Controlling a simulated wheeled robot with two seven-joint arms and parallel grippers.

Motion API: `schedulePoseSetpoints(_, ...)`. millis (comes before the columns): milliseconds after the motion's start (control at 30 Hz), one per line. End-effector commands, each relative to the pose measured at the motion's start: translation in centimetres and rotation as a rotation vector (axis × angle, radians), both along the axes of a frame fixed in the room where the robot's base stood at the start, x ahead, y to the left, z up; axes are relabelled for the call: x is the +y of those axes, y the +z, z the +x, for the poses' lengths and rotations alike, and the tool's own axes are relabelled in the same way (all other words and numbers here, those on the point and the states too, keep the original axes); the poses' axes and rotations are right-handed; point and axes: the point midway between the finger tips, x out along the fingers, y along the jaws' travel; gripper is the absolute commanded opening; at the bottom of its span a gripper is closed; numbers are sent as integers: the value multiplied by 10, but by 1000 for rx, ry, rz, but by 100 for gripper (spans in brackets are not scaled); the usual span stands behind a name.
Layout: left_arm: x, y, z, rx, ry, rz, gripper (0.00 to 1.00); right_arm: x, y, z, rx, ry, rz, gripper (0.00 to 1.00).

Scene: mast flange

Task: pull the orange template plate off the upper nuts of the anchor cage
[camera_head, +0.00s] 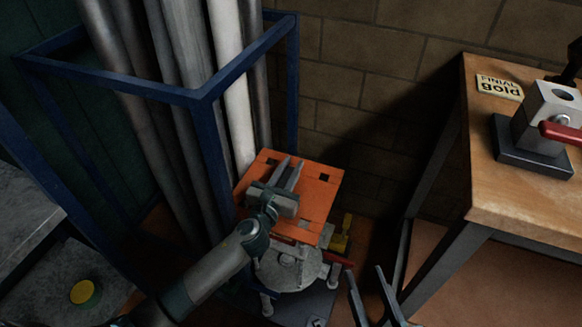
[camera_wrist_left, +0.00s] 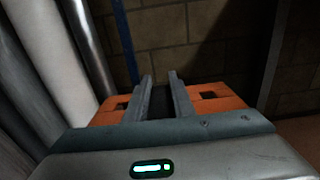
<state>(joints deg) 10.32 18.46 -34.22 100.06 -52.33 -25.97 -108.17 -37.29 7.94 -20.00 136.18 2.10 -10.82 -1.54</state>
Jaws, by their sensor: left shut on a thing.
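The orange template plate (camera_head: 320,200) has square dark holes and sits over the anchor cage (camera_head: 287,268), whose grey round part and upright rods show below its front edge. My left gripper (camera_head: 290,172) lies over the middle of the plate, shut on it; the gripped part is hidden. In the left wrist view the fingers (camera_wrist_left: 161,90) point away from the camera, with the orange plate (camera_wrist_left: 215,100) on both sides. The upper nuts are hidden or too small to tell. My right gripper (camera_head: 370,275) is open and empty at the bottom, right of the cage.
A blue frame (camera_head: 205,100) with tall grey pipes (camera_head: 180,80) stands close left of the plate. A wooden bench (camera_head: 530,205) at the right carries a grey block with a red handle (camera_head: 562,132) and a small sign (camera_head: 499,87). A brick wall (camera_head: 350,70) is behind.

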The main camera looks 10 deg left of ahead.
Motion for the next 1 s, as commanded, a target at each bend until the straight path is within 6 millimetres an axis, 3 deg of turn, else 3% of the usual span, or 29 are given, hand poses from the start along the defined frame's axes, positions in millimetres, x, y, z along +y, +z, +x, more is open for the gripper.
schedulePoseSetpoints(467, 0, 6, 0, -2, 0, 0, 0, -4, -18, -1, 96, 2, -29, 38)
schedulePoseSetpoints(1000, 1, 13, -3, -5, 2, 0, 0, -4, -23, 1, 115, 1, -38, 38)
